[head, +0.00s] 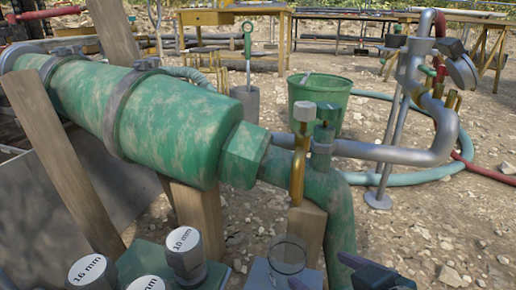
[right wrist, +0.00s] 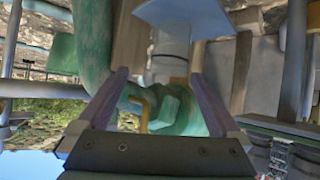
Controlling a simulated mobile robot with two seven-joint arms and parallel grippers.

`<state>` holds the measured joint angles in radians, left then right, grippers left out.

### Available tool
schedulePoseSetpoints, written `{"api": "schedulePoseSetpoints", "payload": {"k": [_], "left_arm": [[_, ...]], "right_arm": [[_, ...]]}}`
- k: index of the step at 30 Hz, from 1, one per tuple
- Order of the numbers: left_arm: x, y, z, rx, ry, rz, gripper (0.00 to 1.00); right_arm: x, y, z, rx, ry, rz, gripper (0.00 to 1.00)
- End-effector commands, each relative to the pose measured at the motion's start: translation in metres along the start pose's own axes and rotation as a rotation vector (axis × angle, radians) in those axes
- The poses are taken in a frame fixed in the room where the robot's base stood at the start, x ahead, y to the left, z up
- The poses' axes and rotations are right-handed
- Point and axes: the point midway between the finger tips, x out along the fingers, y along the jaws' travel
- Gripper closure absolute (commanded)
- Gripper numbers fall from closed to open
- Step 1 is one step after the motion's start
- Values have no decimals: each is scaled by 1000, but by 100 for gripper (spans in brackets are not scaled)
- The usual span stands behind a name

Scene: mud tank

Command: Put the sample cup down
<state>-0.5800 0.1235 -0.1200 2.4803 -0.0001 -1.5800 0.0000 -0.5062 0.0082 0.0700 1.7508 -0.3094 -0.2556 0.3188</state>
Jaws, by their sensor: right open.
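The clear sample cup (head: 287,254) stands upright on a small blue-grey stand (head: 259,276) at the bottom middle of the head view, below the green pipe outlet. The right wrist view is upside down; there the cup (right wrist: 170,48) appears against the pale blue plate (right wrist: 185,12) of the stand. My right gripper (head: 322,270) is open, its dark fingers at the cup's right in the head view. In the wrist view its fingers (right wrist: 158,76) are spread, with the cup just beyond and between the tips. Whether they touch it I cannot tell. My left gripper is not in view.
A large green pipe (head: 165,120) with a brass valve (head: 298,165) and a bent green spout (head: 335,215) rises close behind the cup. Labelled metal cylinders (head: 184,250) stand at left. A green bucket (head: 318,100) and hoses lie behind on gravel.

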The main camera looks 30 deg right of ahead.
Motion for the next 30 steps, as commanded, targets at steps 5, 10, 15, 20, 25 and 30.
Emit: {"api": "schedulePoseSetpoints", "payload": {"k": [5,10,15,20,25,30], "left_arm": [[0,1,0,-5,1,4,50],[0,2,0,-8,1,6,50],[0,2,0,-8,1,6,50],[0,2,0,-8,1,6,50],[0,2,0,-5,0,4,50],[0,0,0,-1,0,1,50]], "right_arm": [[-34,-12,-5,-53,-272,-14,0],[-88,-34,3,-138,-515,-118,0],[-127,-46,8,-207,-648,-199,0],[-136,-47,10,-224,-678,-216,0],[-136,-47,10,-222,-678,-214,0],[-135,-47,10,-222,-678,-213,0]]}}
